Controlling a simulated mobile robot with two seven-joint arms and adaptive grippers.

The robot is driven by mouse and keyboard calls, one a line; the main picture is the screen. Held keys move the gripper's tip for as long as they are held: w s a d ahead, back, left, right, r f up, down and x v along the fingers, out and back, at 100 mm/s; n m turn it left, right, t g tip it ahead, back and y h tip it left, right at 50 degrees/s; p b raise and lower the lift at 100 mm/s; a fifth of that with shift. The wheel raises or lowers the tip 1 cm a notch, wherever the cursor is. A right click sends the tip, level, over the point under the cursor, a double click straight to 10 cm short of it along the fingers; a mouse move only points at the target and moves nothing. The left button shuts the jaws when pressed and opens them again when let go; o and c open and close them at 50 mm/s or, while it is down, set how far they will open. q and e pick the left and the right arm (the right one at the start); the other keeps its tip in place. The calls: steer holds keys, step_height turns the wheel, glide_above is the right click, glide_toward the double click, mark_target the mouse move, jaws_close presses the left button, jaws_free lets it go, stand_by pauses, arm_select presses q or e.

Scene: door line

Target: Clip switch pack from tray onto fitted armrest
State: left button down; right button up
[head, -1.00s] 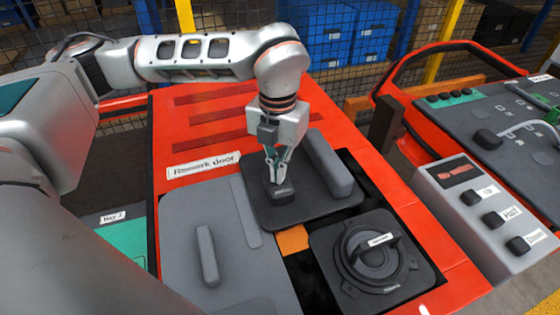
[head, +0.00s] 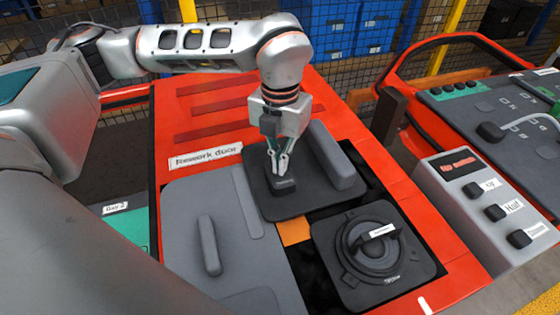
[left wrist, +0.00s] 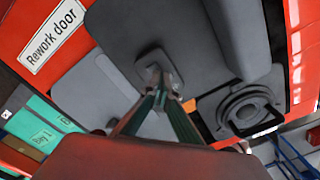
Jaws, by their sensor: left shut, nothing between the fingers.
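The switch pack (head: 284,187) is a small black block seated on the flat part of the dark grey armrest (head: 262,200), which is fitted in the red door and has a raised bar on its right. My left gripper (head: 279,171) points down with its fingers shut and empty, the tips at the top of the switch pack. In the left wrist view the shut fingers (left wrist: 164,91) meet near the switch pack (left wrist: 155,68) and partly hide it. My right gripper is out of view.
A grey button box (head: 480,210) with a red display stands right. The "Rework door" label (head: 206,156) lies behind. Green "Bay" surfaces (left wrist: 50,135) show at left.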

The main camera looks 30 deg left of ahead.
arm_select(q)
steer(key=shift+f, duration=0.15)
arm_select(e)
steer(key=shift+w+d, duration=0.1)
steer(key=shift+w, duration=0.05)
arm_select(q)
steer(key=shift+f, duration=0.25)
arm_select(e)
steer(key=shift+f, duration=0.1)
arm_select(q)
steer(key=shift+r, duration=0.1)
stand_by(0.5)
steer(key=shift+r+p, duration=0.8)
steer(key=shift+r, duration=0.6)
step_height(320, 180, up, 4)
steer(key=shift+f+p, duration=0.15)
steer(key=shift+p, duration=1.1)
steer(key=shift+r, duration=0.2)
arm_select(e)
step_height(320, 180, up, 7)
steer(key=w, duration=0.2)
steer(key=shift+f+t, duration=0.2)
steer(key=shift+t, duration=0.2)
